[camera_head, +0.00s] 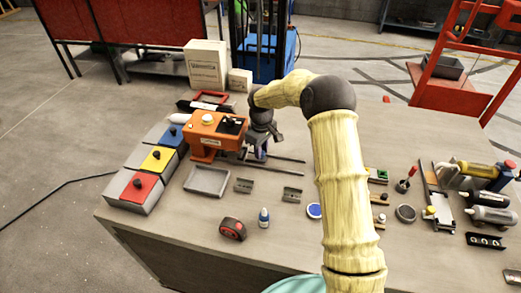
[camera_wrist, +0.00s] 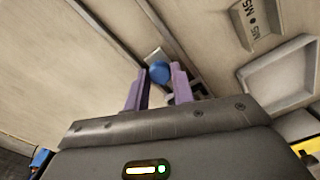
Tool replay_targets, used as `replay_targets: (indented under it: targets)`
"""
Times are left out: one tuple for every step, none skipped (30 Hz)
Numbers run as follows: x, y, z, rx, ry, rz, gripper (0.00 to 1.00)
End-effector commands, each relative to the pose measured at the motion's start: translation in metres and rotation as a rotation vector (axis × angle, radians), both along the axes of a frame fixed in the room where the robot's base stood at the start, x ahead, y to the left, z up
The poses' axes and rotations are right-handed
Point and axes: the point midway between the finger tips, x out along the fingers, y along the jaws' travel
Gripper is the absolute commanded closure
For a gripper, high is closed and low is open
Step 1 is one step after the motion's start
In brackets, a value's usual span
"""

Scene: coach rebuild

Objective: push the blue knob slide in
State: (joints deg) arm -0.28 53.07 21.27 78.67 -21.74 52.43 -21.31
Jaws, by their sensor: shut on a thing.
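The round blue knob (camera_wrist: 160,72) sits between the two purple fingertips of my gripper (camera_wrist: 158,78) in the wrist view. My gripper is shut on it. A small pale metal part shows just beyond the knob; most of the slide is hidden by the fingers and gripper body. In the head view my gripper (camera_head: 261,152) reaches down beside the orange machine (camera_head: 213,134), over the dark parallel rails (camera_head: 285,159) on the table. In that view the knob is too small and covered to make out clearly.
A grey tray (camera_head: 206,181) and small metal blocks (camera_head: 243,186) lie in front of the rails. Tools crowd the right side.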

Motion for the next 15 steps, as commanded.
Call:
replay_targets:
  targets:
    - [0.0015,0.0059,0.0028,0.011,-0.009,0.003,1.0]
    - [0.0016,0.006,0.0028,0.012,-0.009,0.003,1.0]
    - [0.0015,0.0061,0.0028,0.012,-0.009,0.003,0.68]
    - [0.0014,0.006,0.0027,0.012,-0.009,0.003,0.62]
    - [0.0013,0.0057,0.0025,0.011,-0.009,0.003,0.56]
    - [0.0011,0.0052,0.0023,0.01,-0.007,0.003,0.53]
    - [0.001,0.0047,0.0021,0.009,-0.007,0.002,0.53]
    - [0.0009,0.0044,0.0019,0.009,-0.007,0.002,0.53]
    - [0.0008,0.004,0.0017,0.008,-0.006,0.002,0.53]
    - [0.0007,0.0037,0.0016,0.007,-0.005,0.002,0.53]
    - [0.0006,0.0036,0.0014,0.007,-0.005,0.002,0.53]
    - [0.0005,0.0034,0.0013,0.007,-0.005,0.002,0.53]
    - [0.0004,0.0034,0.0013,0.006,-0.004,0.002,0.53]
    - [0.0004,0.0034,0.0016,0.006,-0.004,0.002,0.53]
    - [0.0004,0.0034,0.0025,0.006,-0.004,0.002,0.53]
